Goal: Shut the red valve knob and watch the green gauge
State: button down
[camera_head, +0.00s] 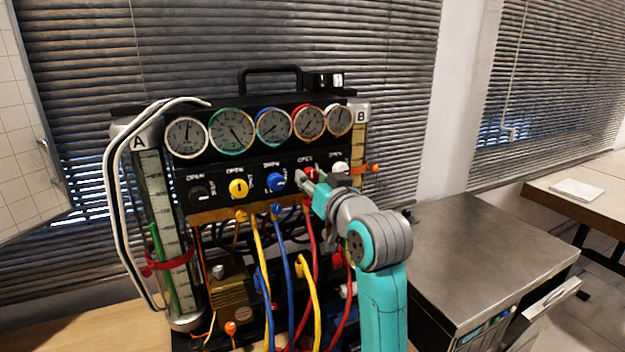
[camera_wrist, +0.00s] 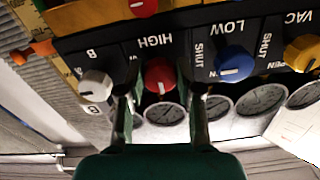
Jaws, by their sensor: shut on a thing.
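The red valve knob (camera_head: 309,172) is on the black panel under the row of gauges, partly hidden by my gripper (camera_head: 304,179). In the wrist view, which is upside down, the red knob (camera_wrist: 159,75) sits under the label HIGH, between the two fingers of my gripper (camera_wrist: 156,86). My gripper is shut on it. A white mark shows on the knob's face. The green-rimmed gauge (camera_head: 232,131) is second from the left in the head view. Its dark needle appears to slant toward the lower right; its numbers are too small to read.
A blue knob (camera_head: 276,181), a yellow knob (camera_head: 238,188) and a white knob (camera_head: 339,171) flank the red one. Coloured hoses hang below the panel. A metal-topped cabinet (camera_head: 490,255) stands at the right.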

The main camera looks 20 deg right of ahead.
jog(key=shift+m, duration=0.3)
jog(key=m, duration=0.3)
jog(key=shift+m, duration=0.3)
jog(key=m, duration=0.4)
jog(key=shift+a+m, duration=0.1)
jog(key=shift+m, duration=0.2)
jog(key=m, duration=0.4)
jog(key=shift+m, duration=2.5)
jog(key=c, duration=0.8)
grip_release()
jog(key=shift+o, duration=0.2)
jog(key=shift+r, duration=0.1)
